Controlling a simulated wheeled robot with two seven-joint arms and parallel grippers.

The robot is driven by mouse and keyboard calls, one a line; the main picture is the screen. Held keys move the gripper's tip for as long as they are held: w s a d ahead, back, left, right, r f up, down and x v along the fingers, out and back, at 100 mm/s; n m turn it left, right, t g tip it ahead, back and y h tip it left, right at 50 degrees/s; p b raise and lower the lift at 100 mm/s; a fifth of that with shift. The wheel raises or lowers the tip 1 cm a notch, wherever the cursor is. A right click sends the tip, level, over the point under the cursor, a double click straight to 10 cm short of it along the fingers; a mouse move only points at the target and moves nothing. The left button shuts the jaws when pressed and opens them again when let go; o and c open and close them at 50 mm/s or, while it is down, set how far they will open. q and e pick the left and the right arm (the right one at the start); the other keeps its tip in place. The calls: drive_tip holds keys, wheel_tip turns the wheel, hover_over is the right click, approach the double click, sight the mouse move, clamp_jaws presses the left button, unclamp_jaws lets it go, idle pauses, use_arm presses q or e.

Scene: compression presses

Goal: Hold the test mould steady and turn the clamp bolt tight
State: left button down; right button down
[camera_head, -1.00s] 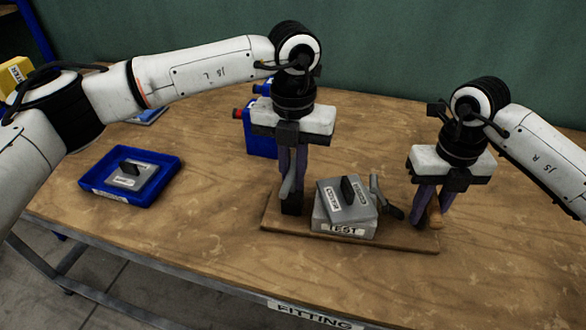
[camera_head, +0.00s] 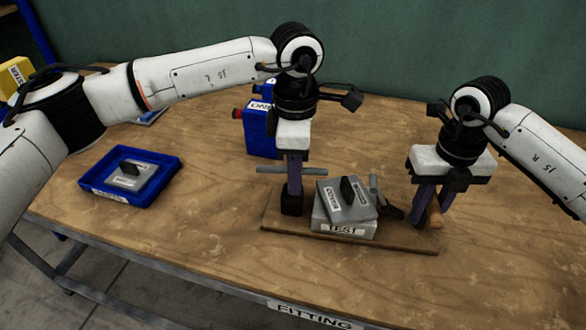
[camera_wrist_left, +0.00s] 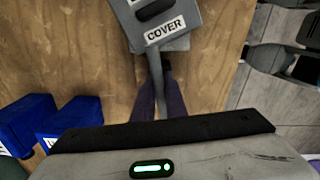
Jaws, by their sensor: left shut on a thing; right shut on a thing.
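The test mould (camera_head: 345,229) is a grey block labelled TEST on a wooden board (camera_head: 400,245). A grey cover (camera_head: 335,205) with a black grip lies askew on top; it also shows in the left wrist view (camera_wrist_left: 165,30). Left of the mould, a black post (camera_head: 292,203) stands below a grey clamp-bolt bar (camera_head: 268,170), lying crosswise. My left gripper (camera_head: 294,172) is shut on the bar from above; the bar shows between its fingers in the left wrist view (camera_wrist_left: 158,85). My right gripper (camera_head: 430,205) is shut on a wooden handle (camera_head: 435,216) right of the mould.
A blue tray (camera_head: 88,185) holding a grey plate (camera_head: 132,175) lies at the left. A blue box (camera_head: 260,135) stands behind my left gripper. A dark clamp part (camera_head: 393,212) is close to the mould's right side. The table front is clear.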

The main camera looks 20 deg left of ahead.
use_arm(q)
drive_tip(key=shift+m, duration=0.4)
drive_tip(key=c, duration=1.7)
unclamp_jaws()
wheel_tip(320, 180, up, 12)
drive_tip(key=shift+r, duration=0.1)
use_arm(e)
drive_tip(key=c, duration=1.5)
unclamp_jaws()
drive_tip(key=shift+o, duration=0.2)
